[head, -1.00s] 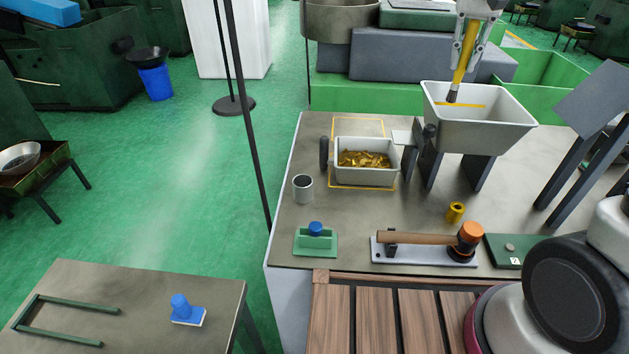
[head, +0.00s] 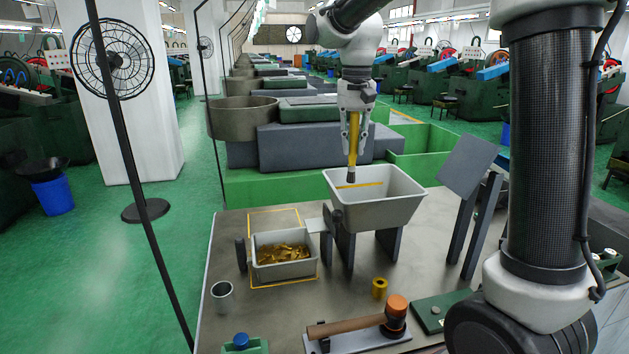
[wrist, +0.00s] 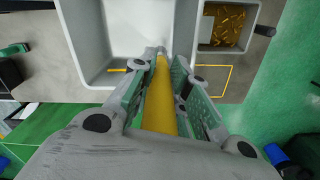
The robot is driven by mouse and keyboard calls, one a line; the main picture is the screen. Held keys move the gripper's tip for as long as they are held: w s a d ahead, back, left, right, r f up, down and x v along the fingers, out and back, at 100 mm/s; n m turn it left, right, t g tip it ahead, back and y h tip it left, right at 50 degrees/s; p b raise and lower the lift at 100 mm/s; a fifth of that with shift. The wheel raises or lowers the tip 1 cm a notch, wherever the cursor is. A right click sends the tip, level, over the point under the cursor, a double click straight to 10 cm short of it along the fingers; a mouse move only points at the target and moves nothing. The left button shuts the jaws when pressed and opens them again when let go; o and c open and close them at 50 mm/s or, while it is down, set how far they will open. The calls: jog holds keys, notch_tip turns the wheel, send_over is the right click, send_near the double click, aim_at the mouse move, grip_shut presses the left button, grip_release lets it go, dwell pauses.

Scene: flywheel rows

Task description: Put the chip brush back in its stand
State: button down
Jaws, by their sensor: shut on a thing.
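The chip brush (head: 353,150) has a yellow handle and a dark tip pointing down. My gripper (head: 355,138) is shut on its handle and holds it nearly upright over the grey hopper (head: 390,207). The tip appears above or inside the hopper's mouth; I cannot tell how deep. In the wrist view the yellow handle (wrist: 160,95) runs between the fingers toward the hopper. No stand is clearly recognisable; a small yellow hollow cylinder (head: 379,288) and a grey cup (head: 222,297) stand on the bench (head: 225,240).
A grey bin of brass-coloured pieces (head: 283,270) sits inside a yellow outline left of the hopper. A mallet (head: 350,327) lies on a holder in front. A tilted grey panel (head: 466,168) stands right. A dark pole (head: 130,160) rises left of the bench.

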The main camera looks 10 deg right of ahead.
jog(key=w+r+n, duration=0.2)
jog(key=w+r, duration=0.2)
jog(key=w, duration=0.3)
jog(key=w+f+n, duration=0.2)
jog(key=w+f, duration=0.9)
jog(key=f, duration=0.3)
jog(key=s+a+r+n, duration=0.15)
jog(key=s+a, duration=0.45)
jog(key=a, duration=0.6)
jog(key=s+a+r+n, duration=0.1)
jog(key=s+a+n, duration=0.35)
jog(key=a, duration=0.75)
jog(key=s+a+f+m, duration=0.1)
jog(key=s+a, duration=0.3)
jog(key=s, duration=0.6)
jog(key=s+a+f+m, duration=0.2)
jog(key=s+a+m, duration=0.1)
jog(key=s, duration=0.8)
jog(key=shift+a, duration=0.7)
